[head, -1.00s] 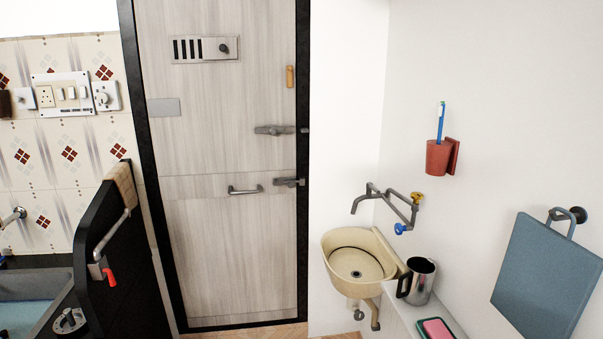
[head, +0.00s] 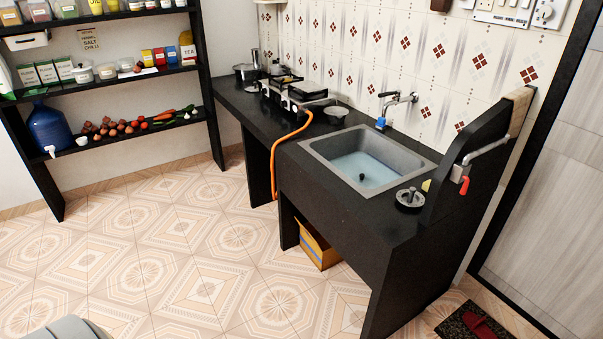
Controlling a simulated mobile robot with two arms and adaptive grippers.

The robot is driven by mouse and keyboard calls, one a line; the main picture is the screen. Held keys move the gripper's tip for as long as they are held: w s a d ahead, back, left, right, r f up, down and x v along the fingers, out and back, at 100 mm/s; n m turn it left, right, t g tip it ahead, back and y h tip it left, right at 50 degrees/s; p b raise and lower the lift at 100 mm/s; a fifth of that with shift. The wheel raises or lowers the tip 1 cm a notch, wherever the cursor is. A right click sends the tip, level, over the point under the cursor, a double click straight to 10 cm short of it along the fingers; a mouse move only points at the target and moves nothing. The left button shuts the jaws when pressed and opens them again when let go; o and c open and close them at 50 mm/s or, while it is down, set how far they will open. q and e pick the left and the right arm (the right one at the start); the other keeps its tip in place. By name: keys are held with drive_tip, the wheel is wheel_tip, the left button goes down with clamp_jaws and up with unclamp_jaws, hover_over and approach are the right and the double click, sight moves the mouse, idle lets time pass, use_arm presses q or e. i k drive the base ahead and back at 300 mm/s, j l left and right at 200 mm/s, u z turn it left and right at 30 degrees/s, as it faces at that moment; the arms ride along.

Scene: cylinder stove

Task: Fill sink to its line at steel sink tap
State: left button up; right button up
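The steel sink (head: 318,150) is set into the black counter in the head view. Pale blue water (head: 372,166) lies in its basin, with a small dark upright piece (head: 362,178) near the front. I cannot make out a fill line on the basin wall. The steel sink tap (head: 397,99) comes out of the tiled wall above the sink's back edge, with a blue part (head: 381,123) at its lower end. No stream of water shows under it. Neither of my grippers is in view.
A round metal piece (head: 409,198) sits on the counter (head: 340,210) right of the sink. A stove (head: 290,93) with an orange hose (head: 274,165) is to the left. A yellow box (head: 317,247) is under the counter. The tiled floor (head: 190,260) in front is clear.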

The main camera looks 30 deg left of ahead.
sight(398, 92)
drive_tip(key=u, duration=0.2)
drive_tip(key=i+j+z, duration=0.15)
drive_tip(key=i+j, duration=0.15)
drive_tip(key=i+j+z, duration=0.15)
drive_tip(key=j, duration=0.25)
drive_tip(key=i+j+z, duration=0.1)
drive_tip(key=i+j, duration=0.25)
drive_tip(key=i+j+z, duration=0.15)
drive_tip(key=j, duration=0.35)
drive_tip(key=i, duration=0.1)
